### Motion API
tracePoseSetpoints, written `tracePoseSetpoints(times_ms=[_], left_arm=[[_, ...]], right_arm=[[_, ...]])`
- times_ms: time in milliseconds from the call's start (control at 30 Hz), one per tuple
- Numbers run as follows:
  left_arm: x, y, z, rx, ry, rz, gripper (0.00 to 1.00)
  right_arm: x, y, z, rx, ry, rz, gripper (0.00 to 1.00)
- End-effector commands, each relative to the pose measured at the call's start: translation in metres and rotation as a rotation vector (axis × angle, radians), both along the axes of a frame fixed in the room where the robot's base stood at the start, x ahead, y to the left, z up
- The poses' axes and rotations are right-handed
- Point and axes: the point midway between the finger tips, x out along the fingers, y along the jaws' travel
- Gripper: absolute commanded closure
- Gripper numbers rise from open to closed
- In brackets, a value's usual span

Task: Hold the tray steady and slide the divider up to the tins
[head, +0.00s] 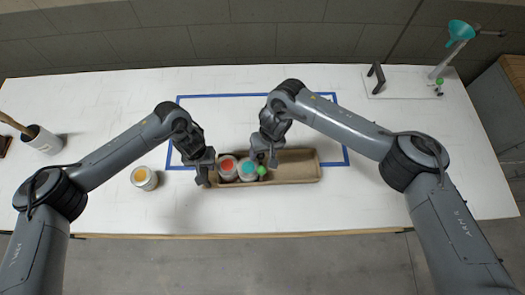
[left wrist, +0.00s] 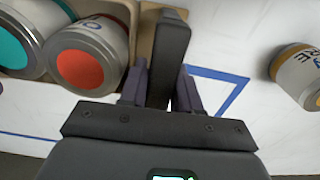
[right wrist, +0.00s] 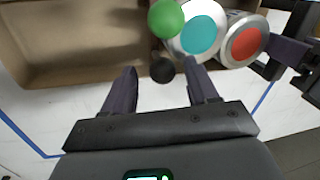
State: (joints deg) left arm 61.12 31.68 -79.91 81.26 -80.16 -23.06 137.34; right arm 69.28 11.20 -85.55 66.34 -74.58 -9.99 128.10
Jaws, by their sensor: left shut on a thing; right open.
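The long brown tray (head: 300,168) lies near the table's front edge. A red-topped tin (head: 228,166) and a teal-topped tin (head: 247,171) stand at its left end; both also show in the right wrist view. The divider, with a green knob (right wrist: 166,18) and a dark knob (right wrist: 162,70), is just right of the teal tin; any gap is hard to tell. My left gripper (left wrist: 161,75) is shut on the dark upright handle (left wrist: 168,55) at the tray's left end. My right gripper (right wrist: 160,72) is open, its fingers on either side of the dark knob.
The tray's right part is empty. Blue tape (head: 250,95) outlines an area behind the tray. A stand with a teal funnel (head: 460,32) is at the back right.

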Motion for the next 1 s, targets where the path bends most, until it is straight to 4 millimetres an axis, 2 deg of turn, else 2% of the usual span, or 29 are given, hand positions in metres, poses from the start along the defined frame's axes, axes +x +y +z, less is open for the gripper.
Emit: tracePoseSetpoints(times_ms=[233, 267, 633, 1000], left_arm=[[0.0004, -0.0004, 0.0007, -0.001, -0.001, 0.000, 1.00], [0.0004, -0.0004, 0.0007, -0.001, -0.001, 0.000, 1.00], [0.0004, 0.0000, 0.0007, 0.000, -0.001, 0.000, 1.00], [0.0003, 0.0007, 0.0005, 0.001, 0.000, 0.000, 1.00]], right_arm=[[-0.0001, 0.0001, -0.0005, 0.000, 0.000, 0.000, 0.42], [-0.0001, 0.0001, -0.0004, 0.000, 0.000, 0.000, 0.45], [0.0003, -0.0007, -0.0004, -0.002, 0.000, -0.001, 1.00], [0.0001, -0.0052, -0.0010, -0.002, 0.002, -0.003, 1.00]])
